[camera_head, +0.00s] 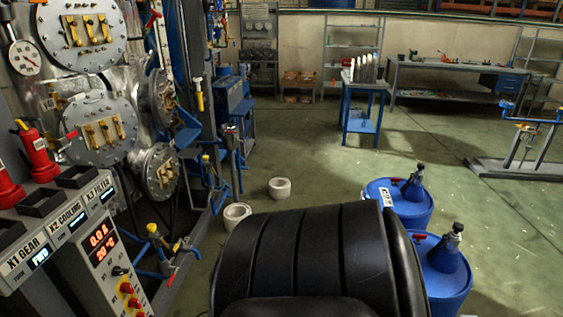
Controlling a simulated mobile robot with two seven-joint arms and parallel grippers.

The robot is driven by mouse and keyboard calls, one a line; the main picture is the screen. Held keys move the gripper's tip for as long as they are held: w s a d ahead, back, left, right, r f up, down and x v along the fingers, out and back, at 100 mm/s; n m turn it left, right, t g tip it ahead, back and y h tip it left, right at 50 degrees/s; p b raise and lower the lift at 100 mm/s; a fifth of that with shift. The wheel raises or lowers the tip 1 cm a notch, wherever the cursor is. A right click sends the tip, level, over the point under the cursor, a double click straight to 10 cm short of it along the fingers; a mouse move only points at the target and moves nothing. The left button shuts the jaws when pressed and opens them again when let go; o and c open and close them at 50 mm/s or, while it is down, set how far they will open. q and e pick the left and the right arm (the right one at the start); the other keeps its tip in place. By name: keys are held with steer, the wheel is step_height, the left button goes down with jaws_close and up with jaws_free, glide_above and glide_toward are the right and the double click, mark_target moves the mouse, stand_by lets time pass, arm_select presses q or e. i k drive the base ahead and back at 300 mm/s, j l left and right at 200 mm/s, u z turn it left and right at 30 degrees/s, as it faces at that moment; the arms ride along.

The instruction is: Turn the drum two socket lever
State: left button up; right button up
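Two blue drums stand on the floor at the lower right. The farther drum (412,216) has a white label (386,197) that I cannot read, a dark blue socket fitting (413,184) on top and a small red lever (397,180) beside it. The nearer drum (452,298) has a similar fitting (445,254) and a red lever (420,236) near its rim. I cannot tell which is drum two. A large black ribbed part, likely mine, hides the left side of the nearer drum. Neither gripper is in view.
A control panel (105,250) and a metal vessel with round flanges (103,127) stand at left. Two white rings (280,187) lie on the floor. A blue table (363,100) and a long workbench (455,80) stand at the back. The floor right of the drums is clear.

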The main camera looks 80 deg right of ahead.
mark_target(407, 183)
steer(key=z, duration=1.5)
steer(key=i+l+z, duration=0.1)
steer(key=z, duration=0.35)
steer(key=i+l+z, duration=0.15)
steer(key=z, duration=0.3)
steer(key=i+l+z, duration=0.15)
steer(key=z, duration=0.3)
steer(key=i+z, duration=0.15)
steer(key=z, duration=0.25)
steer(key=i+z, duration=0.2)
steer(key=i, duration=0.2)
steer(key=i+j+z, duration=0.25)
steer(key=i, duration=0.15)
steer(key=i+j+z, duration=0.2)
steer(key=i, duration=0.2)
